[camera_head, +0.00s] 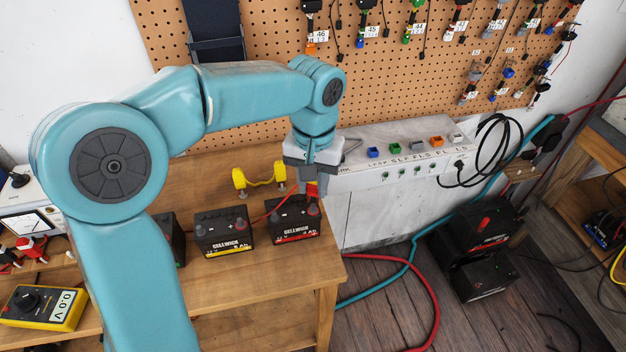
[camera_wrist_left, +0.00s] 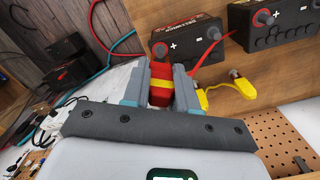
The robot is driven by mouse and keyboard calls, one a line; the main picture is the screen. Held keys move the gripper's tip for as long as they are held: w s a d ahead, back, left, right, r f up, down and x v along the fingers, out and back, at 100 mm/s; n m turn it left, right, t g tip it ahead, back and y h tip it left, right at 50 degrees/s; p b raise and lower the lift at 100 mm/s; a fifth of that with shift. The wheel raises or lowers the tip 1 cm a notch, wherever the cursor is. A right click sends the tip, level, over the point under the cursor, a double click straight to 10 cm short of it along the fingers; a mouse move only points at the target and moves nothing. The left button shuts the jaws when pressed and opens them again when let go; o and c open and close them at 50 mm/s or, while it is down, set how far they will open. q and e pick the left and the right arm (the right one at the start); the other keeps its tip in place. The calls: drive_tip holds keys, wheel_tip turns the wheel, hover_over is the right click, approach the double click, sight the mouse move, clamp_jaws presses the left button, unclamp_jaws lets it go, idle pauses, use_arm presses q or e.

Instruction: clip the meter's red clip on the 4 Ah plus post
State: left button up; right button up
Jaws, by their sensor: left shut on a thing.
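My left gripper (camera_head: 313,190) is shut on the red clip (camera_wrist_left: 160,86), which has a yellow band. It holds the clip just above the right-hand post of the right battery (camera_head: 293,232). In the left wrist view the clip sits between the fingers, close to that battery's red plus post (camera_wrist_left: 159,50); I cannot tell whether they touch. The red lead (camera_wrist_left: 209,46) runs from the clip past the batteries. The yellow meter (camera_head: 42,306) reads 0.0 V at the lower left. My right gripper is not in view.
A middle battery (camera_head: 224,234) stands left of the right one, with another partly hidden by my arm. A yellow jumper (camera_head: 259,179) lies behind them. The bench's right edge is close to the right battery. A pegboard (camera_head: 400,70) rises behind.

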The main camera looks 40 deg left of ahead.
use_arm(q)
drive_tip(key=shift+f+b, duration=0.85)
drive_tip(key=shift+f, duration=0.35)
drive_tip(key=o, duration=0.8)
drive_tip(key=shift+o, duration=0.2)
wheel_tip(320, 180, up, 9)
drive_tip(key=p, duration=0.8)
drive_tip(key=shift+f, duration=0.2)
